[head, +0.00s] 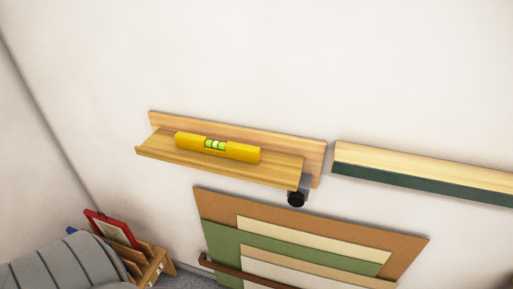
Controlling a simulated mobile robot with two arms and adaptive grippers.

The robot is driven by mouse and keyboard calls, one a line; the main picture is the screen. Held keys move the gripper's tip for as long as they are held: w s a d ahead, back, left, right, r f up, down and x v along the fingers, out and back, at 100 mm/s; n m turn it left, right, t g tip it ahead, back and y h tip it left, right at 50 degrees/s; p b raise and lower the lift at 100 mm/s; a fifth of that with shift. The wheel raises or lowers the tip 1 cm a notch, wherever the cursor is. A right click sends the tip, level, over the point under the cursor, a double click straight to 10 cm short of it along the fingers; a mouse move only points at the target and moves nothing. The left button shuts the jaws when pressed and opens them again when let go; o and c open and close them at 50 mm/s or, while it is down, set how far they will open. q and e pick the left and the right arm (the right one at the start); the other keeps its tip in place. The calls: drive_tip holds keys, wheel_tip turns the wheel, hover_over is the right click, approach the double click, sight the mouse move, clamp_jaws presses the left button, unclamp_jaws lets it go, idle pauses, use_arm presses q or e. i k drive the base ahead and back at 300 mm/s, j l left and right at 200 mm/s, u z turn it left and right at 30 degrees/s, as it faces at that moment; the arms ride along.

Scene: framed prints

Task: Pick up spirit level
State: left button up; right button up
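A yellow spirit level (242,152) with a bright green vial in its middle lies lengthwise on a wooden wall ledge (285,173). The ledge has a raised back board against the wall and a low front lip. No gripper shows in the head view, so nothing is seen touching the level.
A dark round knob or bracket (296,198) sticks out below the ledge's right end. A second ledge (430,173) with a dark green front is to the right. Below, several flat boards (410,246) lean on the wall. A wooden rack (152,265) holds a red frame (110,228).

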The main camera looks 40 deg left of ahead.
sight(244, 152)
drive_tip(key=l+u, duration=0.4)
drive_tip(key=i+l+u, duration=0.1)
drive_tip(key=l+u, duration=0.15)
drive_tip(key=u, duration=0.15)
drive_tip(key=l+u, duration=0.4)
drive_tip(key=j, duration=0.1)
